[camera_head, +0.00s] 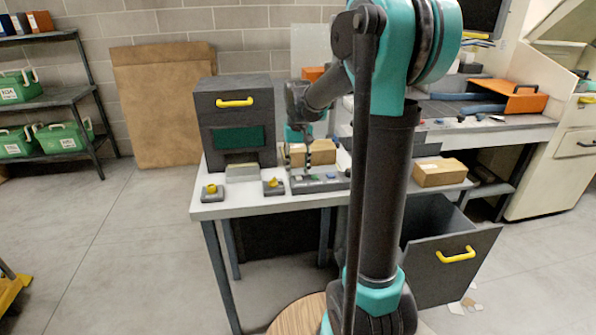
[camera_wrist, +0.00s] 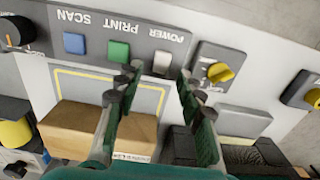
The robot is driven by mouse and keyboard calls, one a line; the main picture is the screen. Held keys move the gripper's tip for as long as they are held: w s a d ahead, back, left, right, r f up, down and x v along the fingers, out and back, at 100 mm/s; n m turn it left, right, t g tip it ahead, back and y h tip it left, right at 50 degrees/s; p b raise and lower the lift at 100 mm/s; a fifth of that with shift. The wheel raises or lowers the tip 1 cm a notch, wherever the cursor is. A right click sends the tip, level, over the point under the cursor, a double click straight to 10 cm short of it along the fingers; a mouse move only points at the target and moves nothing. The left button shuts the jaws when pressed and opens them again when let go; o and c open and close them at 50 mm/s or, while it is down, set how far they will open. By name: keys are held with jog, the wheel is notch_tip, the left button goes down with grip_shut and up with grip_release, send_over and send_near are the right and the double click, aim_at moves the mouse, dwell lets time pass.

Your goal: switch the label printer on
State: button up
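In the wrist view a dark control panel (camera_wrist: 138,38) shows upside down, with a blue SCAN button (camera_wrist: 74,43), a green PRINT button (camera_wrist: 119,51) and a pale POWER switch (camera_wrist: 162,63). The panel (camera_head: 320,184) lies along the bench's front edge in the head view. My gripper (camera_wrist: 159,75) is open and empty, its fingertips apart on either side of the POWER switch in the picture. I cannot tell whether they touch the panel. My gripper (camera_head: 307,163) points down over the panel in the head view. The switch's on or off state is unclear.
Two yellow knobs on grey bases (camera_head: 212,191) (camera_head: 273,186) stand left of the panel. A cardboard box (camera_wrist: 95,130) sits behind it. A dark cabinet with a yellow handle (camera_head: 234,102) stands at the bench's left. An open drawer (camera_head: 455,265) juts out at right.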

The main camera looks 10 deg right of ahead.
jog(key=shift+f, duration=0.65)
jog(key=shift+c, duration=0.6)
grip_shut()
jog(key=shift+s+r+t, duration=0.1)
jog(key=shift+s+t, duration=0.3)
jog(key=shift+t, duration=0.5)
jog(key=shift+s+t, duration=0.15)
jog(key=shift+t, duration=0.85)
jog(key=shift+o, duration=0.6)
grip_release()
